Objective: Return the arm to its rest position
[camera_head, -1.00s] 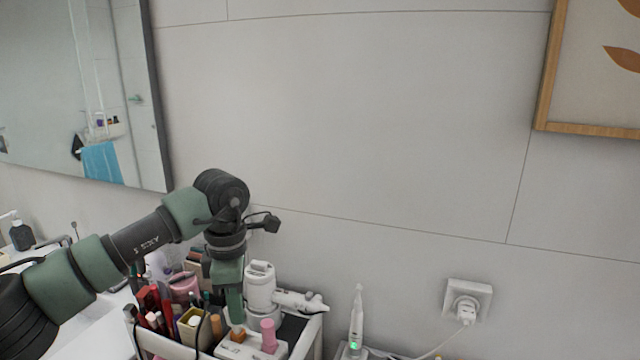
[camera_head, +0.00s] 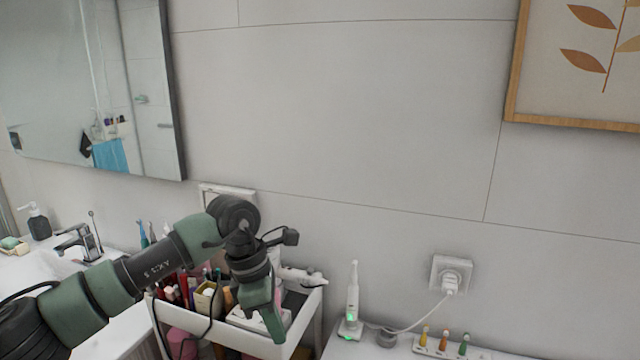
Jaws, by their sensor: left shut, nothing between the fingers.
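My left arm comes in from the left. Its gripper (camera_head: 273,323) points down over the right part of the cosmetics cart (camera_head: 311,314). The gripper is shut and empty, its fingers together in front of the cart's contents. Part of the cart top is hidden behind my arm and gripper. My right gripper is not in view.
Cosmetics fill the cart, with a white appliance (camera_head: 300,276) at its right. An electric toothbrush (camera_head: 352,296) stands on the counter to the right, near a wall socket (camera_head: 450,274) and a small holder (camera_head: 443,347). A soap dispenser (camera_head: 38,224) and faucet (camera_head: 82,243) are left. The wall is behind.

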